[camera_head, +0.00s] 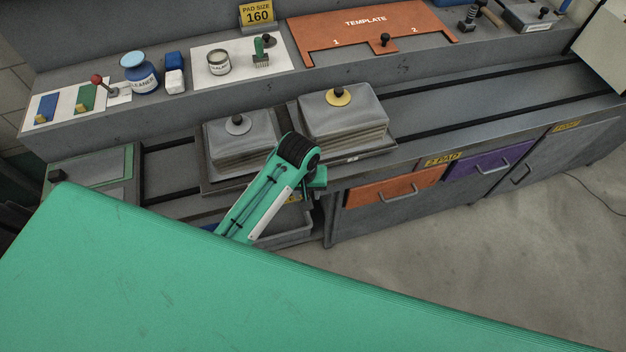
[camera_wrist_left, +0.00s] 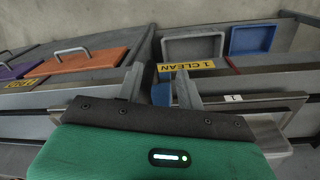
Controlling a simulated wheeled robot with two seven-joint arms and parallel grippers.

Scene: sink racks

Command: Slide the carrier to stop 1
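On the dark rails of the bench, a carrier plate (camera_head: 396,151) bears a grey block with a yellow-ringed knob (camera_head: 338,96). A second grey block with a grey knob (camera_head: 238,124) stands to its left. A small white tag (camera_head: 352,159) is on the front edge below the yellow-knob block, and a tag reading 1 (camera_wrist_left: 233,98) shows in the left wrist view. My right gripper is not in view.
An orange drawer (camera_head: 395,186), a purple drawer (camera_head: 490,158) and an open grey bin below are at the bench front. The rails right of the carrier look clear.

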